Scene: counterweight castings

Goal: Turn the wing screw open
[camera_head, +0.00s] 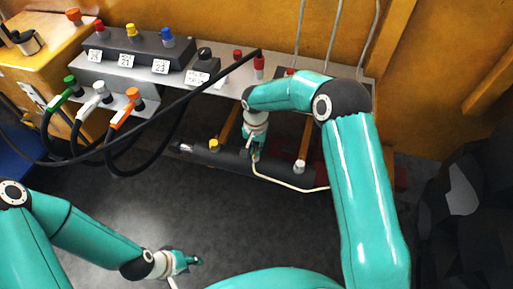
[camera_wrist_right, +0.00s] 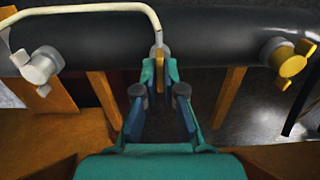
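A dark horizontal pipe (camera_head: 274,176) below the grey shelf carries wing screws. A yellow wing screw (camera_head: 214,145) is on its left part and a pale one (camera_head: 299,166) on its right. In the right wrist view the pale one (camera_wrist_right: 40,66) is at left and the yellow one (camera_wrist_right: 288,62) at right. A middle screw with an upright orange wing (camera_wrist_right: 160,66) lies between the fingertips of my right gripper (camera_wrist_right: 160,76). Contact with the wing is unclear. My right gripper (camera_head: 255,152) hides this screw in the head view. My left gripper (camera_head: 192,262) is low over the floor, away from the pipe.
The grey shelf (camera_head: 222,88) holds a dark box with coloured knobs (camera_head: 132,47). Black cables (camera_head: 170,110) hang at left and cross the shelf front. A thin pale line (camera_head: 290,187) runs by the pipe. Wooden struts (camera_head: 304,140) stand behind it. The floor at left is clear.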

